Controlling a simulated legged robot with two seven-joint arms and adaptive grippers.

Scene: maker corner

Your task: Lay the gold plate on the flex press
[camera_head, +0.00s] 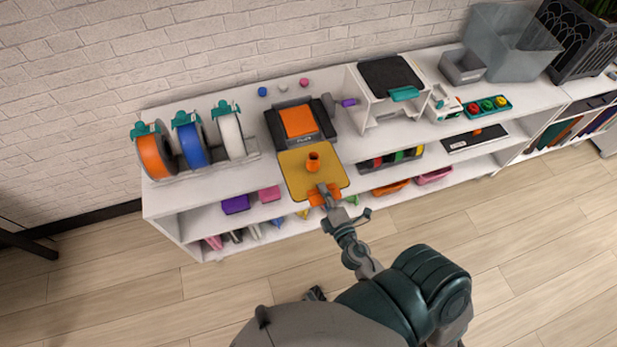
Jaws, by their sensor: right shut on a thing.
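The gold plate (296,185) is a flat, roughly square sheet with a small orange printed piece (313,161) standing upright on it. My right gripper (325,194) is shut on the plate's near edge, where orange parts show. The plate is held out around the shelf's front edge, just in front of a black device with an orange top (298,121), which looks like the flex press. The plate's far edge overlaps the device's front in the picture; I cannot tell whether they touch. My left gripper is not in view.
Orange, blue and white filament spools (191,145) stand left of the device. A white printer-like frame with a black top (390,75) stands to its right, beside a purple-handled tool (348,102). Some shelf top is clear left of the device.

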